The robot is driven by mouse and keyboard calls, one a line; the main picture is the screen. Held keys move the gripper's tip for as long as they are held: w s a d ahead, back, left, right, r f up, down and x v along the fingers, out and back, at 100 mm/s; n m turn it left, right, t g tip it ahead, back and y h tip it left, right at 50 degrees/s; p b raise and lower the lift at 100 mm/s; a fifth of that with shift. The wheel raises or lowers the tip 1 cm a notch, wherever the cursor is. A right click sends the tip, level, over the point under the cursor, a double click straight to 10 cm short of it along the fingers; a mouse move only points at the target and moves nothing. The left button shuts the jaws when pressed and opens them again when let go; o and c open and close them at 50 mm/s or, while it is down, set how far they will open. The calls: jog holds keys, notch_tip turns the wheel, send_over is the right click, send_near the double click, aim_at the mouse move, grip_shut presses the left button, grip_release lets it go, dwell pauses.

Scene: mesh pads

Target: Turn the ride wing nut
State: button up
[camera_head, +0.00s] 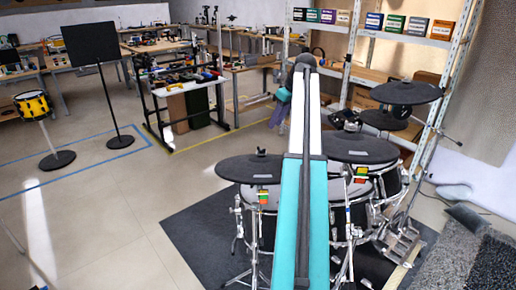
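Several dark cymbal pads stand over the drum kit: a left cymbal (235,169), a middle cymbal (375,149), a right upper cymbal (420,93) and a smaller one (384,120) below it. A small dark fitting (261,151), possibly a wing nut, stands on top of the left cymbal. I cannot tell which cymbal is the ride, and its wing nut is not clearly made out. A long teal and white link, apparently my own arm, rises through the middle and hides part of the kit. My gripper's fingers do not show.
The kit stands on a dark mat (190,222) with chrome stands around it. A black music stand (91,43) and a yellow drum (33,104) stand at left. A shelf rack (457,60) is behind right. Grey rugs (470,255) lie at right. The left floor is mostly clear.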

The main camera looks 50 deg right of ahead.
jog(key=shift+w+a, duration=0.15)
jog(key=shift+w, duration=0.05)
jog(key=p, duration=0.4)
send_near(261, 148)
jog(key=shift+x, duration=4)
jog(key=shift+b, duration=0.3)
grip_shut()
jog(key=shift+d, duration=0.3)
jog(key=shift+a, duration=0.2)
